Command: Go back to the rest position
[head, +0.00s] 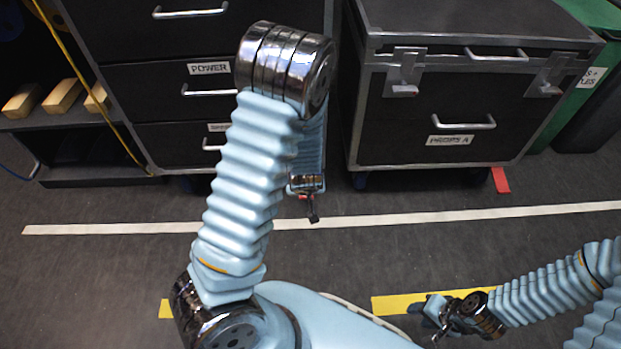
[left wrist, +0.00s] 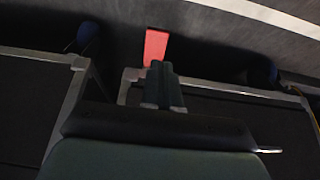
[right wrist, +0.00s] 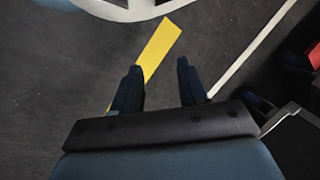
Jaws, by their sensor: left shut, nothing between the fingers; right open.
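My left arm rises bent in the middle of the head view, and its far part hangs behind the raised elbow. My left gripper (head: 313,217) points down over the floor, partly hidden by the arm. In the left wrist view its fingers (left wrist: 161,66) are together with nothing between them. My right gripper (head: 437,322) is low at the lower right of the head view, near a yellow floor strip (head: 430,301). In the right wrist view its fingers (right wrist: 158,70) stand apart and empty, with the yellow strip (right wrist: 158,47) on the floor beyond them.
A black case labelled "PROPS A" (head: 400,136) stands at the back right, and a black drawer cabinet (head: 140,85) at the back left. A shelf with wooden blocks (head: 63,97) is at far left. A white line (head: 400,219) crosses the open floor. A red floor mark (head: 501,180) lies by the case.

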